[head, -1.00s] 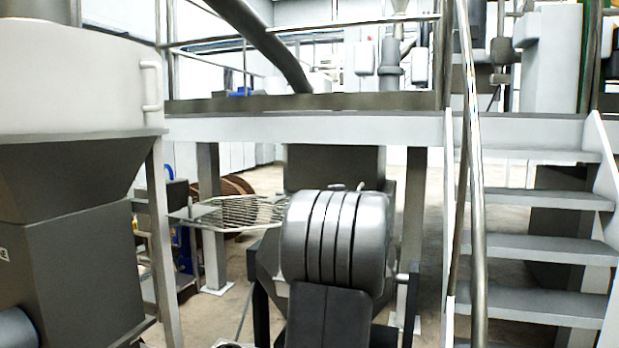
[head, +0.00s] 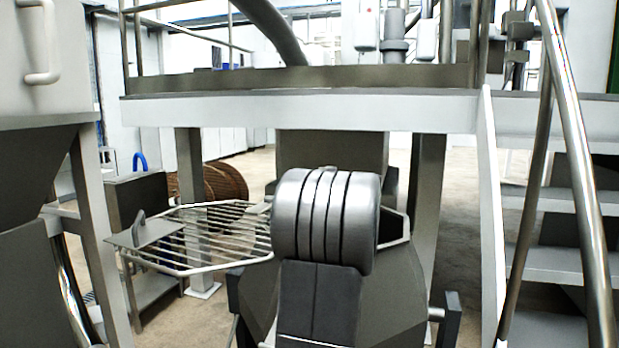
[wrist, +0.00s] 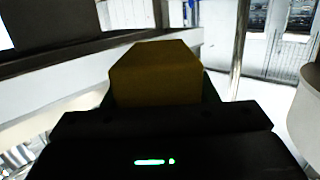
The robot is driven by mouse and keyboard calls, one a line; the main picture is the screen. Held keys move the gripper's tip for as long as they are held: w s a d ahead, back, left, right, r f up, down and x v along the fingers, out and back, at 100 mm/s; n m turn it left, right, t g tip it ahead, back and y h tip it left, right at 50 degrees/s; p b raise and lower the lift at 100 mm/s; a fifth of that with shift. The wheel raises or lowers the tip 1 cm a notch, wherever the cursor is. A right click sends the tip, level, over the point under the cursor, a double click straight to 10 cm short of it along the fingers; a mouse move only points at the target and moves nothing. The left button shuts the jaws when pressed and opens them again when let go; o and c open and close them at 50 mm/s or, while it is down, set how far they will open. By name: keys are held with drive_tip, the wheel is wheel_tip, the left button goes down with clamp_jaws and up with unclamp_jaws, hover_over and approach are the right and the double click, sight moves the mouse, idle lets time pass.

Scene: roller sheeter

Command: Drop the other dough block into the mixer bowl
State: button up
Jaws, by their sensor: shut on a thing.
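A tan dough block (wrist: 155,72) is held in my gripper (wrist: 156,94) in the wrist view. The gripper is shut on the block, and its dark body covers the lower part of that view. In the head view my own arm stands in the middle and hides the gripper and the block. Behind the arm is a grey, angular machine body (head: 400,300), which looks like the mixer. An octagonal barred grate (head: 215,235) sticks out to its left. The inside of the bowl is hidden, and the block is not seen over it.
A raised platform (head: 300,108) with railings spans the back. Metal stairs (head: 555,262) with a handrail stand at the right. A large grey hopper (head: 30,180) is close at the left. A cable reel (head: 225,182) and a small steel cabinet (head: 140,205) stand behind the grate.

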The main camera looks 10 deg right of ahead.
drive_tip(key=shift+w+f, duration=0.1)
drive_tip(key=shift+f, duration=2.75)
drive_tip(key=o, duration=1.2)
wheel_tip(320, 180, up, 10)
